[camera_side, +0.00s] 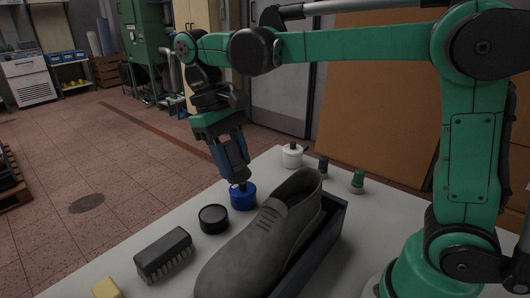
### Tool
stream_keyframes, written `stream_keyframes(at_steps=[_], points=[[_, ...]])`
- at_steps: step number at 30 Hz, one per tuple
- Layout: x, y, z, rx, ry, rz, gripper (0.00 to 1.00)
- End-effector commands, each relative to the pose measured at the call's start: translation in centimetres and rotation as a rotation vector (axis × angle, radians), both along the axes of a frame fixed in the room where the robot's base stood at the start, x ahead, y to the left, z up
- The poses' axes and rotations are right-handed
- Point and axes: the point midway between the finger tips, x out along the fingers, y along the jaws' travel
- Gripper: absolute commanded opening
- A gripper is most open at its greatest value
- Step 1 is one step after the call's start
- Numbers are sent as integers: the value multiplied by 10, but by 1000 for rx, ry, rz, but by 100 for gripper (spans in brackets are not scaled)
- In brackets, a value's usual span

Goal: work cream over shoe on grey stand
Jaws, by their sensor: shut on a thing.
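A grey ankle shoe (250,248) lies in the middle of the table with its toe toward the front. It rests against or in a dark slate-grey stand (327,240), mostly hidden behind it. My gripper (239,180) points down behind the shoe and is shut on the knob of a round blue applicator or pot (242,197). The blue piece is low over the table; I cannot tell whether it touches it. A round black tin (213,218) stands just left of the blue piece.
A dark brush (163,254) lies at the left front, beside a yellow block (106,288). A white knobbed pot (292,156), a small dark bottle (322,168) and a green bottle (358,181) stand along the back. The table (205,262) is clear between brush and shoe.

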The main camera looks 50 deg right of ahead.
Motion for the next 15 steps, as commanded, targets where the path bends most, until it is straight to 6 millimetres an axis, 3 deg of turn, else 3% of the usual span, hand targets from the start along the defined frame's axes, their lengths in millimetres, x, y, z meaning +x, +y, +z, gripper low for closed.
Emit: stream_keyframes(at_steps=[3, 6, 11, 15], points=[[4, -20, 0, 34, 8, -67, 0], [5, -26, -2, 48, 10, -91, 0], [6, -27, -15, 51, 10, -95, 0], [5, -27, -37, 50, 10, -93, 0]])
